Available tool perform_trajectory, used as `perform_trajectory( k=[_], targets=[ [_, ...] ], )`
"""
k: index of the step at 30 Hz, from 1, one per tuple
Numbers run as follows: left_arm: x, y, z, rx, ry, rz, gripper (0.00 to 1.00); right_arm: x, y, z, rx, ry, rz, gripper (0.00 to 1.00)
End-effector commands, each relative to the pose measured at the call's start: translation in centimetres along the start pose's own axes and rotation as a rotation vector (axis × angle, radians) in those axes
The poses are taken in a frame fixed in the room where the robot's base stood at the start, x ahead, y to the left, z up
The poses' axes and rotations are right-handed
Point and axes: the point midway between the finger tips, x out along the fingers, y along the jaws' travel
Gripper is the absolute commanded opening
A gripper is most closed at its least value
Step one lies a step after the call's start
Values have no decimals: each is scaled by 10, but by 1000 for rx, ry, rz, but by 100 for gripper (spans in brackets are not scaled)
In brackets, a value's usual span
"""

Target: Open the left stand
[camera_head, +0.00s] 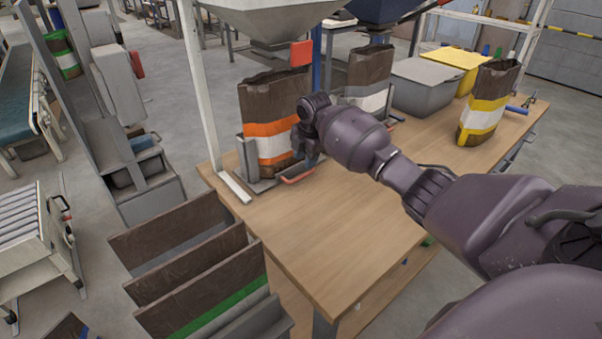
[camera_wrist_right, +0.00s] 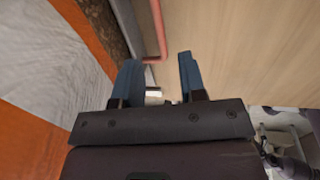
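The left stand (camera_head: 247,158) is a grey metal frame at the table's left end. It holds an upright brown bag with orange and white bands (camera_head: 270,122). A red handle (camera_head: 298,176) sticks out low at the stand's front right; it also shows in the right wrist view (camera_wrist_right: 159,35). My right gripper (camera_head: 311,158) is beside the bag, close to the handle. In the wrist view its two blue fingers (camera_wrist_right: 160,58) are apart, and the handle's bent end lies near the gap between their tips. I cannot tell whether they touch. My left gripper is not in view.
A second stand with a grey-banded bag (camera_head: 370,75) is behind my right arm. A hopper (camera_head: 270,18) hangs above. The front of the wooden table (camera_head: 345,235) is clear.

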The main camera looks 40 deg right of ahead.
Motion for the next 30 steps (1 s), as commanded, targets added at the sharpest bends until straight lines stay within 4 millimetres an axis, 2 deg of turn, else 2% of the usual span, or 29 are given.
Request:
perform_trajectory(
  k=[1,3,9,15,24,26,30],
  targets=[
    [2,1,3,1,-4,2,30,15,-2,-1,0,2,-7,38],
    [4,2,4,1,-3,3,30,27,-1,-1,0,1,-6,38],
    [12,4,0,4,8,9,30,52,-1,0,1,1,-3,38],
    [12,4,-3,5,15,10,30,62,0,0,0,0,0,38],
    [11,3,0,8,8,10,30,62,0,0,0,-1,2,38],
    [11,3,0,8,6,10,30,62,0,0,0,-1,2,30],
    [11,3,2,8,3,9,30,62,0,0,0,-1,1,9]
  ],
)
